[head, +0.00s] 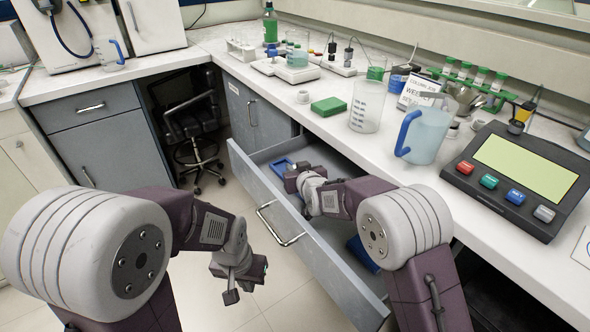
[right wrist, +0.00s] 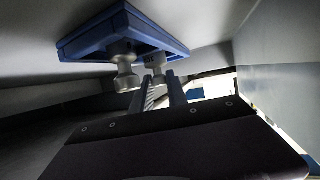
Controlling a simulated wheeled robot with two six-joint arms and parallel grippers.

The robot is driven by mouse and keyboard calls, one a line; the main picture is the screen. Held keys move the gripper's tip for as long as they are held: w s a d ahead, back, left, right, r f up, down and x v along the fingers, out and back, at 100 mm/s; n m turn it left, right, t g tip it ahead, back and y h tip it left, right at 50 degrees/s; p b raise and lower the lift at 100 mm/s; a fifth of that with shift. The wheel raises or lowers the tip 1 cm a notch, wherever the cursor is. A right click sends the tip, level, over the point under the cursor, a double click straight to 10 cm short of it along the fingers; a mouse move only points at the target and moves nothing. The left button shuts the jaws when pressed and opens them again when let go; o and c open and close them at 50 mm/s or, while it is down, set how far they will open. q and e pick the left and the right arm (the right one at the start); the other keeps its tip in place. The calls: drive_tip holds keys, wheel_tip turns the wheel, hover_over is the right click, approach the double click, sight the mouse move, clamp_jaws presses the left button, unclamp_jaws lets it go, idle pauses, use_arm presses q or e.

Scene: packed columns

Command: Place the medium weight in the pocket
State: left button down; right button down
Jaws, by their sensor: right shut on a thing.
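A blue weight holder (right wrist: 110,35) shows in the right wrist view, with a grey metal weight (right wrist: 126,72) at its near side. My right gripper (right wrist: 163,82) has its fingers beside that weight, at a second metal piece (right wrist: 155,62) partly hidden between the tips. It is shut on this piece, which looks like a weight; its size is unclear. In the head view, my right gripper (head: 299,180) is inside the open drawer (head: 262,185), beside the blue holder (head: 283,166). My left gripper (head: 240,284) hangs empty in front of the drawer; its finger gap is unclear.
Another blue item (head: 362,253) lies nearer in the drawer. On the counter stand a beaker (head: 367,106), a jug (head: 425,135), a scale-like device with a green screen (head: 525,170) and a green box (head: 328,106).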

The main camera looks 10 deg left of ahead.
drive_tip(key=shift+f, duration=0.25)
drive_tip(key=c, duration=1.3)
unclamp_jaws()
drive_tip(key=shift+r, duration=0.1)
drive_tip(key=shift+r, duration=0.3)
drive_tip(key=p+v, duration=0.1)
drive_tip(key=v, duration=0.6)
drive_tip(key=shift+s+d, duration=0.1)
drive_tip(key=shift+s, duration=0.1)
